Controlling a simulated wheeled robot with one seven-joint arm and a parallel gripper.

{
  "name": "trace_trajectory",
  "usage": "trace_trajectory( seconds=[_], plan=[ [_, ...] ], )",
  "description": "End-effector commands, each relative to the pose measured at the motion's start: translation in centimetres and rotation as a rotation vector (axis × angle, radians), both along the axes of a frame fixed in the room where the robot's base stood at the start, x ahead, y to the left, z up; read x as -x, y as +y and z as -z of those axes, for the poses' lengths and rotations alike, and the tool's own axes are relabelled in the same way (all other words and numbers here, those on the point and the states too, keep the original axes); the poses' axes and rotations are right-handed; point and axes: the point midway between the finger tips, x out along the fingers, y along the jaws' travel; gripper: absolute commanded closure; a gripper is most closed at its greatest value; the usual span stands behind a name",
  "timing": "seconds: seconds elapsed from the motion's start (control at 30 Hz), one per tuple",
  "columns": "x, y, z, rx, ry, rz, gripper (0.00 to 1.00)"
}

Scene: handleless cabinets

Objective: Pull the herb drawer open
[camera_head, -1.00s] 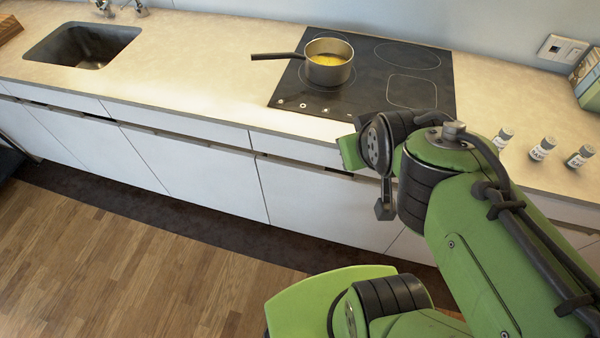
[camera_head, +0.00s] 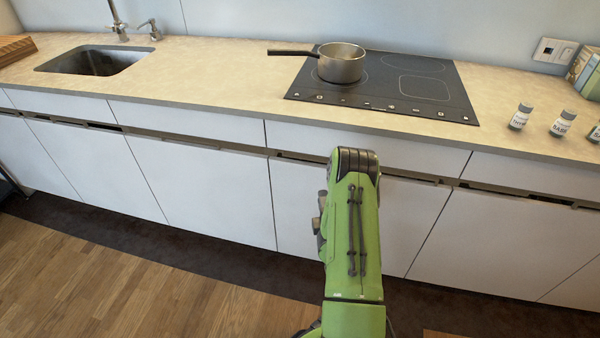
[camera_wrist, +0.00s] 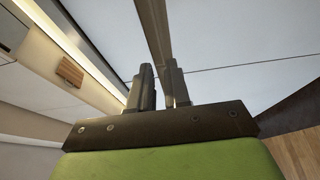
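The drawer fronts are plain white and handleless, and all look shut. One front (camera_head: 370,147) lies below the cooktop, and another (camera_head: 530,176) lies below the spice jars (camera_head: 562,123). No label on the fronts shows which is the herb drawer. A recessed grip channel (camera_head: 410,176) runs under the fronts; it also shows in the wrist view (camera_wrist: 152,25). My gripper (camera_wrist: 159,75) points at the cabinet face near this channel, its two fingers a small gap apart with nothing visible between them. In the head view my arm hides the gripper; contact cannot be told.
White doors (camera_head: 340,215) stand below the channel. On the counter (camera_head: 220,70) are a sink (camera_head: 95,62), a cooktop (camera_head: 420,85) with a pot (camera_head: 341,64), and a box (camera_head: 588,75) at the right. The wooden floor (camera_head: 110,280) at the left is clear.

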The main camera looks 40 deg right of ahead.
Motion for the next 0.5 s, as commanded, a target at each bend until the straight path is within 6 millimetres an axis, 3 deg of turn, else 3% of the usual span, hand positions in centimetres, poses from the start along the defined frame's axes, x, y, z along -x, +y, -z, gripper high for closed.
trace_trajectory(
  seconds=[0.23, 0.5],
  plan=[
    [-2.7, -1.1, -1.1, 0.008, -0.006, -0.016, 0.83],
    [-8.8, -4.6, -0.5, 0.006, -0.007, -0.013, 0.83]
  ],
)
